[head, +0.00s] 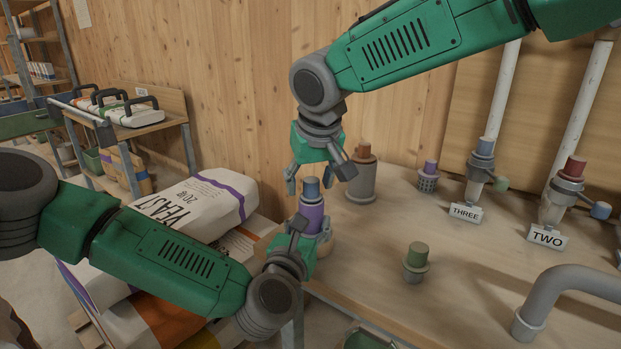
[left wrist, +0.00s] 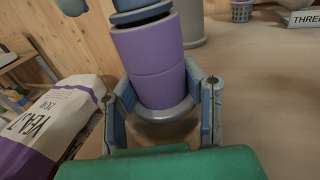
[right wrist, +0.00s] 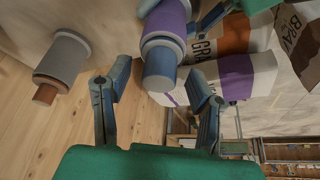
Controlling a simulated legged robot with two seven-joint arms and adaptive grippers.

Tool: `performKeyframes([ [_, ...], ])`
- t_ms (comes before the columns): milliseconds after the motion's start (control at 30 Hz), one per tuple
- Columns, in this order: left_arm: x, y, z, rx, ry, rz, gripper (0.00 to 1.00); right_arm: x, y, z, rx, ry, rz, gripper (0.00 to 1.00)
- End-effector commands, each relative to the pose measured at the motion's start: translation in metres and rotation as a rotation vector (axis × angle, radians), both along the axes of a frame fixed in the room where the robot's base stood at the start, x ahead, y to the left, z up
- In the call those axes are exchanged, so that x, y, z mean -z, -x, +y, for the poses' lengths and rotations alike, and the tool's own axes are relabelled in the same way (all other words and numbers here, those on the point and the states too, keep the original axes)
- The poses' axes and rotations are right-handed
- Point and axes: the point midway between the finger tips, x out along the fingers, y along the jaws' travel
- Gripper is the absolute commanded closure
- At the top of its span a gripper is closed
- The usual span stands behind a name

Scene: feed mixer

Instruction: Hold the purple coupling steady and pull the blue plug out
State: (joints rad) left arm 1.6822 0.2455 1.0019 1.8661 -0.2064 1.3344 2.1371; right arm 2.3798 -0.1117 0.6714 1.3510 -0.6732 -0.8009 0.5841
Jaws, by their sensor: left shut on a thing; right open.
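The purple coupling (head: 312,214) stands upright near the table's left edge, and its body fills the middle of the left wrist view (left wrist: 150,60). The blue plug (head: 311,188) sits in its top; in the right wrist view the plug (right wrist: 160,70) points toward my right gripper. My left gripper (head: 306,238) is shut on the purple coupling, with a finger on each side of its lower part in the left wrist view (left wrist: 160,95). My right gripper (head: 318,180) is open above the coupling, its fingers spread and apart from the plug, as the right wrist view shows (right wrist: 155,95).
A grey fitting with a brown plug (head: 362,178) stands just behind the coupling. A green-topped fitting (head: 416,262) stands to the right, a purple-topped one (head: 428,178) farther back. Pipes with labels THREE (head: 465,212) and TWO (head: 547,236) stand right. Feed sacks (head: 195,205) lie left.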

Motion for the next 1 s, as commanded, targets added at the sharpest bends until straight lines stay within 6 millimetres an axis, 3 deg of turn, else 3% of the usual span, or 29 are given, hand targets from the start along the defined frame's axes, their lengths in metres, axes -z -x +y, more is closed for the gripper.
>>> performKeyframes([
  [33,0.001,0.000,0.001,-0.001,-0.001,0.002,1.00,0.000,0.000,0.000,0.000,0.000,0.000,0.51],
  [167,0.001,0.000,0.001,-0.001,-0.001,0.002,1.00,0.000,0.000,0.000,0.000,0.000,0.000,0.97],
  [200,0.001,0.000,0.001,-0.001,-0.001,0.002,1.00,0.000,0.000,0.000,0.000,0.000,0.000,1.00],
  [267,0.001,0.000,0.001,-0.001,-0.001,0.002,1.00,0.000,0.000,0.000,0.000,0.000,0.000,1.00],
  [300,0.001,0.000,0.001,-0.001,-0.001,0.002,1.00,0.000,0.000,0.000,0.000,0.000,0.000,0.86],
  [333,0.001,0.000,0.001,-0.001,-0.001,0.002,1.00,0.000,0.000,0.000,0.000,0.000,0.000,0.96],
  [367,0.001,0.000,0.001,-0.001,-0.001,0.002,1.00,0.000,0.000,0.000,0.000,0.000,0.000,1.00],
  [1000,0.001,0.000,0.000,-0.001,-0.001,0.002,1.00,-0.014,0.000,0.000,0.000,0.001,-0.001,1.00],
])
